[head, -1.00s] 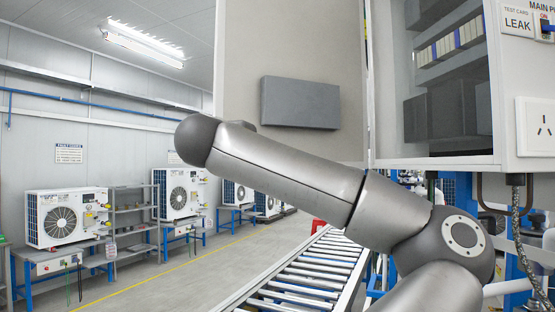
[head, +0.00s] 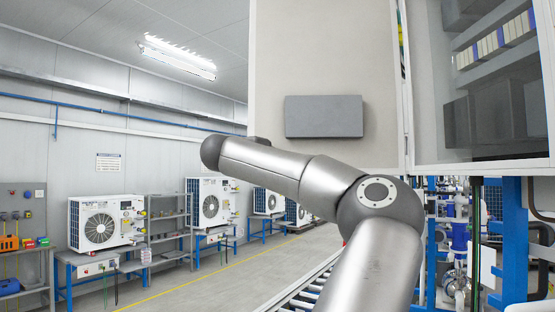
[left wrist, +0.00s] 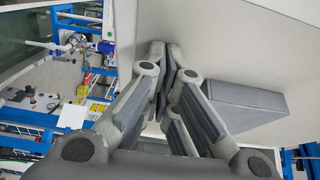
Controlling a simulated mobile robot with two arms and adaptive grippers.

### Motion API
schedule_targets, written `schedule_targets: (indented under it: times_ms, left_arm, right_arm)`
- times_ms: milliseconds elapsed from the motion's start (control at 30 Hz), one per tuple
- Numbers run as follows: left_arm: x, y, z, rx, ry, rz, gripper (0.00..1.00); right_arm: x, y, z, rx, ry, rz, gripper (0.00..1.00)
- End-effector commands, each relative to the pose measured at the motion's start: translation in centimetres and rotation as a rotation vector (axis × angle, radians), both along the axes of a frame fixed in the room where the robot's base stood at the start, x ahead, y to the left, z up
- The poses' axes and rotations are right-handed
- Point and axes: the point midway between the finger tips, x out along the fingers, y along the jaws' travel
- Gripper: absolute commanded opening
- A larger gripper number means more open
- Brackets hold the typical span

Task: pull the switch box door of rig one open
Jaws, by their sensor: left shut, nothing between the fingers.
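The switch box (head: 480,165) is at the upper right of the head view, with its inside exposed. Its door (head: 300,60) stands swung out to the left, its pale inner face towards me, with a flat grey block (head: 324,117) on it. In the left wrist view, the pale door panel (left wrist: 215,45) and grey block (left wrist: 245,108) lie close to my left gripper (left wrist: 166,72). That gripper is shut and empty, its fingers together beside the panel. I cannot tell whether it touches. In the head view my arm crosses below the door and no fingers show. My right gripper is not in view.
A roller conveyor (head: 305,290) runs below my arm. Outdoor units, including a white one (head: 105,222), stand on blue benches along the left wall. The floor (head: 215,270) between is clear.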

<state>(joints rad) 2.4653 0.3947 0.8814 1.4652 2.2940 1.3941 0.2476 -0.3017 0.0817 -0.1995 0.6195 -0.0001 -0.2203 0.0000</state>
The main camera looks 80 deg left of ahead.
Motion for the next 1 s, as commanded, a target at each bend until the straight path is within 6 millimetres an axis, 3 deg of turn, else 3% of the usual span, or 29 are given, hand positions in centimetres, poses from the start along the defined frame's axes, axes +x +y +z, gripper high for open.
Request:
schedule_targets:
  times_ms: [500,1000]
  left_arm:
    - [-0.5,-0.5,0.1,0.000,-0.001,0.001,0.00]
    - [-6.5,-7.8,0.1,0.002,-0.003,0.001,0.00]
  right_arm:
    - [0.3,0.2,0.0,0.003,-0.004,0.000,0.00]
    - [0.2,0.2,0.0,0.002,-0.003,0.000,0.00]
